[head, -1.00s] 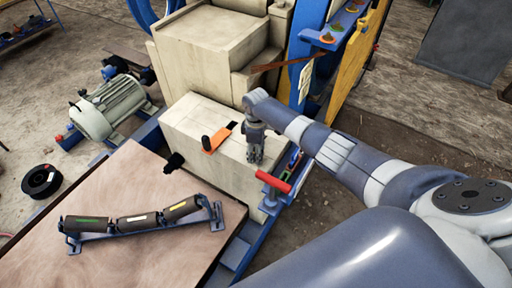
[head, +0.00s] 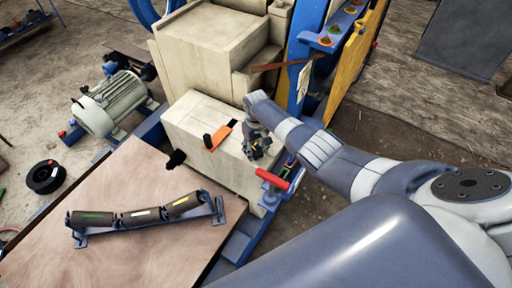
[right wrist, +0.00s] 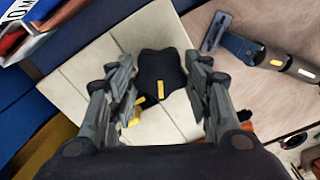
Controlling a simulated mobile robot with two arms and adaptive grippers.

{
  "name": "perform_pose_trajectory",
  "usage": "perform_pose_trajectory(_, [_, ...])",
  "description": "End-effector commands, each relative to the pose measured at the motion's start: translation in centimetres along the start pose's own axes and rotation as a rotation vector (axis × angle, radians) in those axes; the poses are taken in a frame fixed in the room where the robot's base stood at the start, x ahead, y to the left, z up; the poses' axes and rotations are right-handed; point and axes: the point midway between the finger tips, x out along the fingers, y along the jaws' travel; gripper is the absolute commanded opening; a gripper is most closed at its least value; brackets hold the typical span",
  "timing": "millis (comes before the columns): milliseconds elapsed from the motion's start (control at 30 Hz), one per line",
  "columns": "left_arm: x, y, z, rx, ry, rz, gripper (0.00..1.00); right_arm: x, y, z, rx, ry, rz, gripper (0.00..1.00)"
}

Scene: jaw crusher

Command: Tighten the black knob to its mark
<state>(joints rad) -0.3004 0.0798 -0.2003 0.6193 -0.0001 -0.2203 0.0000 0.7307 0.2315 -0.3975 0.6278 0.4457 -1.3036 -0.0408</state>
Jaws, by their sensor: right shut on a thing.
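In the right wrist view the black lobed knob (right wrist: 160,68) sits between the two fingers of my right gripper (right wrist: 163,88), which is shut on it. A yellow stripe runs along the knob's near part. Other yellow bits (right wrist: 136,112) show lower left, apart from this stripe and partly behind the left finger; I cannot tell whether they are the mark. In the head view my right gripper (head: 258,154) is at the right end of the pale block (head: 190,125) and hides most of the knob. My left gripper is not in view.
A red handle (head: 273,180) is just below my right gripper. An orange lever (head: 218,137) is on the block's top. Another black knob (head: 176,159) sticks out of its left side. A roller frame (head: 145,218) lies on the wooden table (head: 140,260).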

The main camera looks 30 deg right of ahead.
Motion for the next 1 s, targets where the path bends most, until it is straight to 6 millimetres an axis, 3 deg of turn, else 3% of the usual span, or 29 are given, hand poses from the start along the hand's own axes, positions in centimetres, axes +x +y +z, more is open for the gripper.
perform_pose_trajectory(700, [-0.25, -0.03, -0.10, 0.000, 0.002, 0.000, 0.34, 0.14, -0.04, 0.13, 0.070, -0.003, -0.001, 0.22])
perform_pose_trajectory(733, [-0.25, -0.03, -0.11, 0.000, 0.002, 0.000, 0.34, 0.14, -0.04, 0.13, 0.070, -0.003, -0.001, 0.53])
perform_pose_trajectory(800, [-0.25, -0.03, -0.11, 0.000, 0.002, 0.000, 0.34, 0.12, -0.04, 0.11, 0.070, -0.003, -0.001, 0.66])
perform_pose_trajectory(1000, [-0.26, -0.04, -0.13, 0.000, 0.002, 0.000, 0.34, 0.06, -0.02, 0.05, 0.070, -0.001, 0.000, 0.66])
